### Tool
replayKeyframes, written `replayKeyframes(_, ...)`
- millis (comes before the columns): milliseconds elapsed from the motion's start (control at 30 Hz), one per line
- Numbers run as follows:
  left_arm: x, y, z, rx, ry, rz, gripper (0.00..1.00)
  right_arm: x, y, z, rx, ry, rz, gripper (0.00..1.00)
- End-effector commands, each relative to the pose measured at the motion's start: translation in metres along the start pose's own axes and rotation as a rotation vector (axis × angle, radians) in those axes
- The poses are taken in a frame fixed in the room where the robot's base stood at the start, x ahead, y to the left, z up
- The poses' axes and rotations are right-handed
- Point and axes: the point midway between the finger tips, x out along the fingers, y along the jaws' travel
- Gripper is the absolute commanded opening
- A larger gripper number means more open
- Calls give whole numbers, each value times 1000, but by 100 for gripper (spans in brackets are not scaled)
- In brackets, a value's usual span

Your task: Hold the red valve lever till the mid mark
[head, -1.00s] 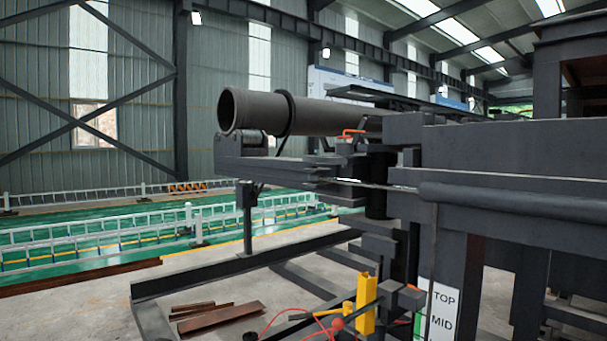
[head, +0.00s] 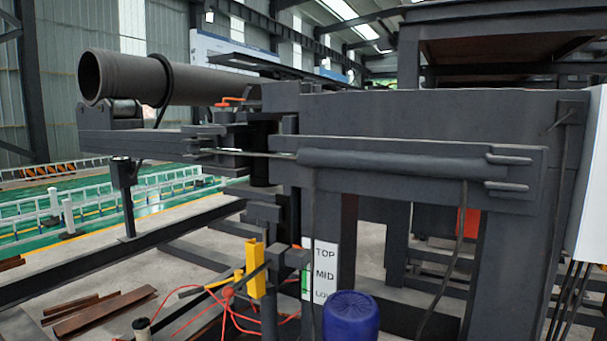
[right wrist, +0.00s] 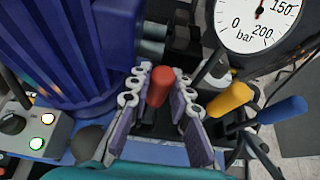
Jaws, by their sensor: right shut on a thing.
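The red valve lever (right wrist: 160,84) shows in the right wrist view, its rounded red knob standing up between the fingers of my right gripper (right wrist: 161,95). The gripper is shut on the lever. The lever's lower part is hidden between the fingers. In the head view, the white sign (head: 326,255) reads TOP, MID and a partly hidden lower word. A narrow green and white strip (head: 306,284) stands along the sign's left edge. My left gripper is not in view, and neither gripper shows in the head view.
A yellow lever (right wrist: 230,99) and a blue lever (right wrist: 282,110) stand right of the red one. A pressure gauge (right wrist: 258,20) is above them. A blue ribbed motor (right wrist: 65,50) is at left, with a lit button box (right wrist: 30,130) below.

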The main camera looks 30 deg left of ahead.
Motion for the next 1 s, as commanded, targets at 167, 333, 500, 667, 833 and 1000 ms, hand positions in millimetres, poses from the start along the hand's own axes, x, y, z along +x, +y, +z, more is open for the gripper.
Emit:
replayKeyframes(167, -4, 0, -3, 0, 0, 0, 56, 5, 0, 4, 3, 44, -2, 0)
replayKeyframes(333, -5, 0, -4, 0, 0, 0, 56, 9, 0, 5, 2, 79, -1, 0)
replayKeyframes(500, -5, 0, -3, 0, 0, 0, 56, 9, 0, 4, 1, 80, -1, 0)
replayKeyframes(667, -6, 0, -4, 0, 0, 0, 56, 10, 0, 6, 1, 88, -1, 0)
replayKeyframes(833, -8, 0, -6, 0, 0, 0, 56, 16, 0, 9, 1, 139, -2, 0)
replayKeyframes(1000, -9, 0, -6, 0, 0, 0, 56, 18, 0, 9, -1, 159, 0, 0)
